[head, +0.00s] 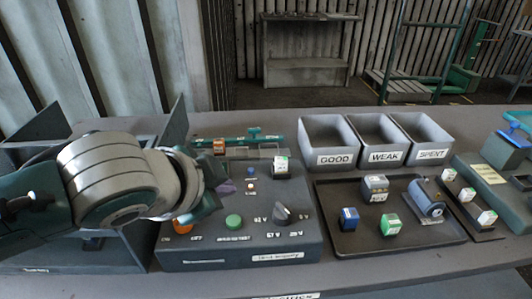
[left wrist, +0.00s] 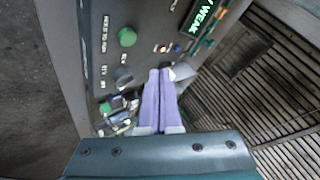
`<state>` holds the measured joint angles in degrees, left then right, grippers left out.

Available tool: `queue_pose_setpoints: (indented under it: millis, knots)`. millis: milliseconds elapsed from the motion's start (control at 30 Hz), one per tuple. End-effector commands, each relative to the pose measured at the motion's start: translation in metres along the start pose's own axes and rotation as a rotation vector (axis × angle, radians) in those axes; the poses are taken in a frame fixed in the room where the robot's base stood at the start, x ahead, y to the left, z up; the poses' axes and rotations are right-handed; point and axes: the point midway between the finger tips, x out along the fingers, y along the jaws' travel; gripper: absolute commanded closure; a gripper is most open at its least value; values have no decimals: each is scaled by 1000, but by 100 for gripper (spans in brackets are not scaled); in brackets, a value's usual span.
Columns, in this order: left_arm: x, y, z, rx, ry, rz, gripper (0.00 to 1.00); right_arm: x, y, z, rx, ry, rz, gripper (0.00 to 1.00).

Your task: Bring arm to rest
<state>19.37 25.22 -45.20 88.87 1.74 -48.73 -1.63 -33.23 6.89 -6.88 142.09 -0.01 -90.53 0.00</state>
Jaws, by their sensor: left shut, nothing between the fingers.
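My left arm comes in from the left in the head view. Its gripper (head: 224,187) hangs over the left part of the grey test unit (head: 290,228), largely hidden behind my wrist. In the left wrist view the two purple fingers (left wrist: 159,76) lie together, shut and empty, over the unit's panel. The left wrist view also shows the green button (left wrist: 127,37) and a lit display (left wrist: 203,13) reading WEAK. My right gripper is in neither view.
Bins labelled GOOD (head: 334,158), WEAK (head: 384,156) and SPENT (head: 431,153) stand at the back. A dark tray (head: 350,239) holds several small blocks and a grey cylinder. A green-grey fixture (head: 505,150) stands right. A dark walled box (head: 110,252) sits beneath my arm.

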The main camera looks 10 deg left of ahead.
Motion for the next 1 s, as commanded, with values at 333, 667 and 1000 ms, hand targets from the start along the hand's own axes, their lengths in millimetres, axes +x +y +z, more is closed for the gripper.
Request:
queue_pose_setpoints:
  millis: [333, 667, 1000]
  knots:
    - [-62, 71, 20, -303, -99, 141, 100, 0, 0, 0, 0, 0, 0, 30]
    - [-160, 100, 96, -649, -366, 185, 100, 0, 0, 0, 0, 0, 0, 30]
    - [-241, 72, 91, -735, -471, 174, 100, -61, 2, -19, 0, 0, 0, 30]
